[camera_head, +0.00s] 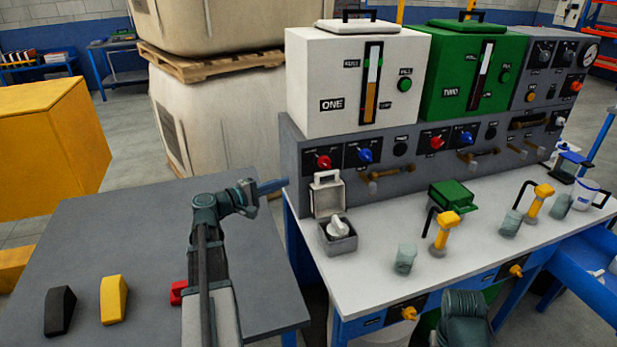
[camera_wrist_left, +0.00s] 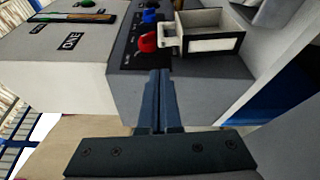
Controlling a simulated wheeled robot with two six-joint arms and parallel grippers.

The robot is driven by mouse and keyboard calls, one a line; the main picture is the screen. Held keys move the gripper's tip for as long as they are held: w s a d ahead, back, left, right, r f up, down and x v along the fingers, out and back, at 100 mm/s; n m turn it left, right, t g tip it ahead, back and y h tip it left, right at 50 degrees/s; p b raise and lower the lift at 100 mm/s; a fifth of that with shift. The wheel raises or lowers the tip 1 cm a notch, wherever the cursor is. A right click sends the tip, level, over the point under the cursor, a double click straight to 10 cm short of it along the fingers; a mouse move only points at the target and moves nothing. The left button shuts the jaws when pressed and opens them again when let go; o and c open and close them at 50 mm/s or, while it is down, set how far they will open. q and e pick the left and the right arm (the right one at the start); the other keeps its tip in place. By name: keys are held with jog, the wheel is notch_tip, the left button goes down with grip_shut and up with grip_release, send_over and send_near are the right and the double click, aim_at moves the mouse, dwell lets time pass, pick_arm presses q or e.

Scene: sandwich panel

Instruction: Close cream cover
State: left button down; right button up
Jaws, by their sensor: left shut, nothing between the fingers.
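The cream cover (camera_head: 327,199) stands open and upright at the back of a small grey box (camera_head: 338,244) on the white bench. Its frame-like handle is at the top, and a white knob (camera_head: 338,228) sits in the open box. In the left wrist view the cream cover (camera_wrist_left: 212,44) shows its hollow inside at the upper right. My left gripper (camera_head: 284,184) is shut and empty, to the left of the cover and apart from it. Its closed fingers (camera_wrist_left: 162,75) point towards the panel. My right gripper is not in view.
The grey control panel (camera_head: 290,150) stands behind the cover, with red and blue knobs. A green cover (camera_head: 453,195), a grey cup (camera_head: 405,258) and yellow taps (camera_head: 443,232) are to the right. The grey table (camera_head: 110,235) holds black, yellow and red blocks.

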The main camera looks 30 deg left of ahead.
pick_arm(q)
jog(key=x, duration=1)
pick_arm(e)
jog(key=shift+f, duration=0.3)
